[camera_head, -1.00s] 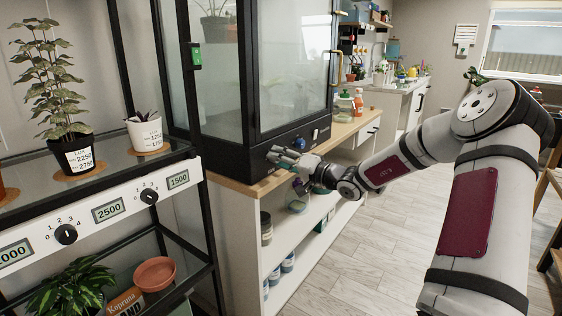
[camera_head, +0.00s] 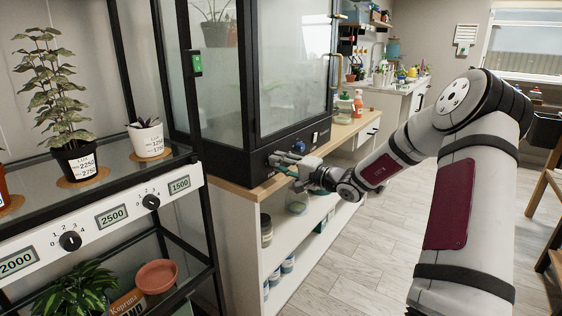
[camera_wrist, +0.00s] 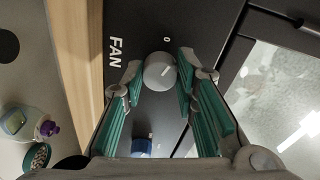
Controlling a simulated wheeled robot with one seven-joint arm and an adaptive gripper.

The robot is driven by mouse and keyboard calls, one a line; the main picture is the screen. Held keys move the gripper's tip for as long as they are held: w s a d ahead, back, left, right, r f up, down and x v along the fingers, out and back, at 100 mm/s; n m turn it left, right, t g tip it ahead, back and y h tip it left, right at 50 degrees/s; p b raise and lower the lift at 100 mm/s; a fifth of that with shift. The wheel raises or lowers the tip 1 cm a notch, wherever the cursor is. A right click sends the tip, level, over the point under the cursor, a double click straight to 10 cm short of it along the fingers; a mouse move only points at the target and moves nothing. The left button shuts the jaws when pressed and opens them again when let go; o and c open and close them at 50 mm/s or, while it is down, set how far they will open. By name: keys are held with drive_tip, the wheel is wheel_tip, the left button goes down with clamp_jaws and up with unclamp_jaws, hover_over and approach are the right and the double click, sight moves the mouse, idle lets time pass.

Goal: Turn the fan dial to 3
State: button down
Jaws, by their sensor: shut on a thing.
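The fan dial is a round pale grey knob (camera_wrist: 160,72) on the black front panel, beside the white word FAN; a 0 mark shows above it in the wrist view. The other marks and the dial's pointer cannot be made out. My gripper (camera_wrist: 161,68) has its teal-padded fingers closed on the two sides of the dial. In the head view my gripper (camera_head: 276,163) is at the lower front panel of the glass cabinet (camera_head: 262,158), and its fingers hide the dial.
A blue knob (camera_head: 297,146) sits on the same panel, right of my gripper. A wooden counter edge (camera_head: 250,190) runs just below, over open shelves with jars. A plant rack with dials and displays (camera_head: 110,216) stands at left.

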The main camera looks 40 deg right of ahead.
drive_tip(key=shift+d+m+g+y+p, duration=0.15)
drive_tip(key=shift+m+y+p, duration=0.3)
drive_tip(key=shift+m+p, duration=3.4)
drive_tip(key=shift+d+m+g+y+p, duration=0.1)
drive_tip(key=shift+m+y+p, duration=0.3)
drive_tip(key=shift+m+p, duration=3.5)
drive_tip(key=shift+d+m+g+y+p, duration=0.15)
drive_tip(key=shift+m+y+p, duration=0.35)
drive_tip(key=shift+m, duration=6.65)
drive_tip(key=c, duration=1.3)
unclamp_jaws()
drive_tip(key=shift+w, duration=0.1)
